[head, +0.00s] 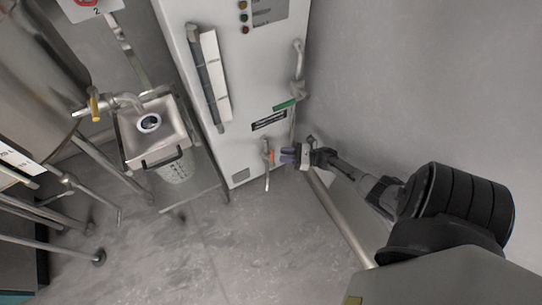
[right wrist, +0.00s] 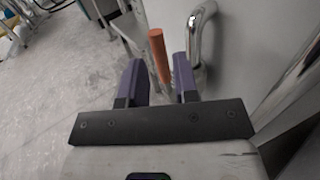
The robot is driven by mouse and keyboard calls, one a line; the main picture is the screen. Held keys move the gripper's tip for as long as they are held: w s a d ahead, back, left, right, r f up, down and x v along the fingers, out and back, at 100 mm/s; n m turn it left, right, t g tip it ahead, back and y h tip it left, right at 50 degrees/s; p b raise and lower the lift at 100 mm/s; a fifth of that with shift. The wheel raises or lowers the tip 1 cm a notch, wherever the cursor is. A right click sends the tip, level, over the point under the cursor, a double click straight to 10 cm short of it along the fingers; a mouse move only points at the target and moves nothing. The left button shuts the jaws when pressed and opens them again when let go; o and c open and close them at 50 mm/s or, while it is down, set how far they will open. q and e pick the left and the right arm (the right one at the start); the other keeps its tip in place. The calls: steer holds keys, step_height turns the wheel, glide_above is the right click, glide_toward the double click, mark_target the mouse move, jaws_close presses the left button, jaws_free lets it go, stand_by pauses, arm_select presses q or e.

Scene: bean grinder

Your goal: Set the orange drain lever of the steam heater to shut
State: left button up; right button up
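The steam heater (head: 240,80) is a tall white cabinet in the middle of the head view. Its orange drain lever (head: 272,158) sits low on the front, by a thin metal drain pipe (head: 267,177). My right gripper (head: 287,156) is just right of the lever. In the right wrist view the orange lever (right wrist: 159,55) stands between the two purple fingers of the open gripper (right wrist: 158,75), with gaps on both sides. The valve body behind the lever is partly hidden by the gripper. My left gripper is not in view.
A steel sink (head: 152,130) with a tap and a clear container (head: 176,168) below stands left of the heater. A large steel tank (head: 35,70) is at far left. A curved metal pipe (right wrist: 203,35) rises close to my right fingers. Floor in front is clear.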

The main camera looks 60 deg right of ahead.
mark_target(272, 159)
steer(key=x, duration=0.2)
steer(key=b+x, duration=0.1)
steer(key=x, duration=0.2)
steer(key=shift+w+a+f, duration=0.2)
steer(key=shift+a, duration=0.1)
steer(key=shift+w+a, duration=0.3)
steer(key=shift+w, duration=0.4)
steer(key=shift+w, duration=0.1)
steer(key=shift+c, duration=0.2)
steer(key=c, duration=0.4)
jaws_close()
